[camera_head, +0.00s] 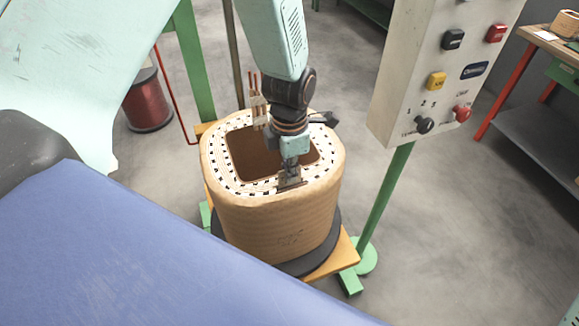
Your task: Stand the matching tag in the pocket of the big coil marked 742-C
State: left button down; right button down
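The big coil (270,220) is wrapped in tan paper and stands upright in the middle of the head view. Its white top ring is dotted with dark marks around a dark square opening. A faint mark on its near side is too small to read. My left gripper (290,181) points down at the near part of the top ring. The gripper is small and partly blended with a brownish piece at its tips, so I cannot tell whether it holds a tag. I cannot make out a pocket. My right gripper is out of view.
The coil rests on a dark round base (325,240) over an orange board (335,262). Tan leads (258,105) rise at its back left. A control box (440,75) on a green post (385,200) stands right. A blue surface (150,250) fills the lower left.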

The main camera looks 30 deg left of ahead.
pick_arm(q)
jog(key=c, duration=1.4)
grip_release()
jog(key=shift+c, duration=0.2)
notch_tip(320, 180, up, 12)
